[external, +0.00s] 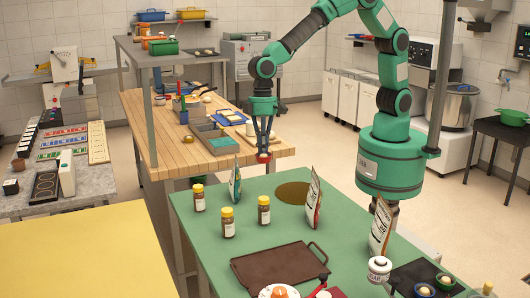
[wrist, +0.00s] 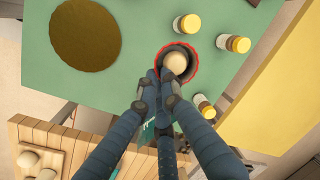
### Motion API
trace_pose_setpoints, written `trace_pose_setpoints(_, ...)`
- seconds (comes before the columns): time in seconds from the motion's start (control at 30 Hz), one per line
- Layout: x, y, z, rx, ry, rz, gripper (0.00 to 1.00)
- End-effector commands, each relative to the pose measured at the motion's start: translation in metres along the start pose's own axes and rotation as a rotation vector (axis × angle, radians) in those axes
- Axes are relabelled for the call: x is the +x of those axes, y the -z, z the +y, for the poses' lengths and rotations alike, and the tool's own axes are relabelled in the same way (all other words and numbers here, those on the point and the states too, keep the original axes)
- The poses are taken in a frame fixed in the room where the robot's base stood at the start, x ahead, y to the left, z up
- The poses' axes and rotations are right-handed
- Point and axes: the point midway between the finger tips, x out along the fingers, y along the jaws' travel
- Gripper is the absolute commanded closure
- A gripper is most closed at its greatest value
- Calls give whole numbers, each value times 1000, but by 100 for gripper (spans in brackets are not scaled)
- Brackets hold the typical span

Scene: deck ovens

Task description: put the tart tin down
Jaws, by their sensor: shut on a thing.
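The tart tin is a small round tin with a red rim, held at the fingertips of my gripper (external: 263,150). It shows as a red spot (external: 263,158) in the external view and more clearly in the wrist view (wrist: 196,62). A pale round ball (wrist: 176,62) sits in it. My gripper (wrist: 166,76) is shut on the tin's near side in the wrist view. The tin is in the air by the far edge of the green table (external: 190,222). Its exact height cannot be told.
A round brown mat (external: 292,193) lies on the green table, with yellow-lidded jars (external: 228,222) and upright packets (external: 313,200) near it. A brown tray (external: 275,268) lies at the front. The wooden table (external: 150,135) stands behind with several containers. Bare green surface lies between these things.

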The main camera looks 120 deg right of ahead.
Motion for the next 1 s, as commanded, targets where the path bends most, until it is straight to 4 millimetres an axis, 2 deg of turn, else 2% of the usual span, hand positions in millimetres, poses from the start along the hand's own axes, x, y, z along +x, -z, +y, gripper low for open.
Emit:
trace_pose_setpoints(0.03, -2, 10, 14, -3, 0, 0, 100)
trace_pose_setpoints(0.2, -10, 30, 44, -29, 1, -4, 100)
trace_pose_setpoints(0.63, -22, 59, 95, -72, 0, -12, 100)
trace_pose_setpoints(1.0, -25, 87, 121, 168, 0, 27, 100)
